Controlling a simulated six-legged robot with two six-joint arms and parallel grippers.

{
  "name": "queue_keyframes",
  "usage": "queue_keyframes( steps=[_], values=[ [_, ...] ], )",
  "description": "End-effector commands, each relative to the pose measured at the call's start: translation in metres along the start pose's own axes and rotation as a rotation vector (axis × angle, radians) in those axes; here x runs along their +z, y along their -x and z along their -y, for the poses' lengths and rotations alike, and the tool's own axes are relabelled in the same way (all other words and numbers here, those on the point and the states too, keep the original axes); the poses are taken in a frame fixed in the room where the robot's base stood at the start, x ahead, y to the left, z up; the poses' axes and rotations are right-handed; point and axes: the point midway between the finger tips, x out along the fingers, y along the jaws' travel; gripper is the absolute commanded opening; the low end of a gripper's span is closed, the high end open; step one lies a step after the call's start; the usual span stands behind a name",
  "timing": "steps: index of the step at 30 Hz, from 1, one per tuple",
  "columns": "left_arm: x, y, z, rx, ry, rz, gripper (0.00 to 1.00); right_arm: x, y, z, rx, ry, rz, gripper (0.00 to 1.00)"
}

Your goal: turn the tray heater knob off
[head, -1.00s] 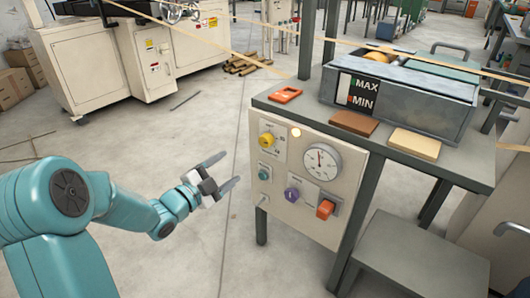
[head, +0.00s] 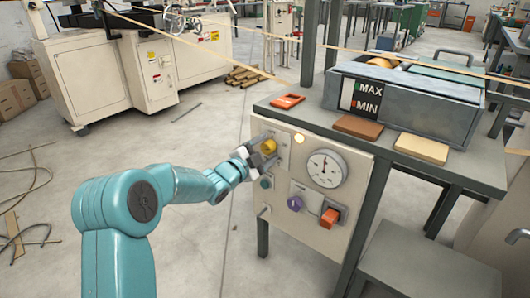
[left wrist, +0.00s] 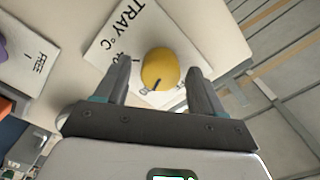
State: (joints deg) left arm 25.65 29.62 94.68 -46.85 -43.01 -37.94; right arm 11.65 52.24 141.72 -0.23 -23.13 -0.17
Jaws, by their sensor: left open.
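The yellow tray heater knob (head: 268,146) is at the upper left of the cream control panel (head: 322,235). In the left wrist view the yellow knob (left wrist: 160,69) sits on a white label reading "TRAY °C", with a dark pointer mark toward the picture's lower left. My left gripper (head: 266,152) is open at the knob. In the left wrist view its two fingers (left wrist: 158,85) stand on either side of the knob, with gaps showing; I cannot tell how deep they reach. My right gripper is not in view.
The panel also has a round gauge (head: 327,168), a purple knob (head: 295,203), an orange switch (head: 330,217), a green button (head: 266,182) and a lit lamp (head: 299,139). Above it is a bench with a metal tray (head: 415,105).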

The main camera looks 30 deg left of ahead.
Motion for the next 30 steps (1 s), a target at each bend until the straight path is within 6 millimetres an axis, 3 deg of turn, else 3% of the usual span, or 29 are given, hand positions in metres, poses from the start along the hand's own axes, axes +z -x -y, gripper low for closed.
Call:
queue_keyframes(
  steps=[8, 13, 23, 30],
  values=[
    [-0.0002, -0.0018, 0.0003, 0.000, 0.000, 0.000, 0.69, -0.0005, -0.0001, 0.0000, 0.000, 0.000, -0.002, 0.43],
    [-0.0001, -0.0016, 0.0003, 0.000, 0.000, 0.000, 0.13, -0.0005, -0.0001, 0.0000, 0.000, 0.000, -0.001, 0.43],
    [-0.0004, -0.0014, 0.0007, 0.000, 0.031, 0.000, 0.13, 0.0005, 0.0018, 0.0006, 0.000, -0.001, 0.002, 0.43],
    [-0.0008, -0.0015, 0.0016, 0.001, 0.163, 0.000, 0.13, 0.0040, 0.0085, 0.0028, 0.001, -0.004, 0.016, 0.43]
  ],
)
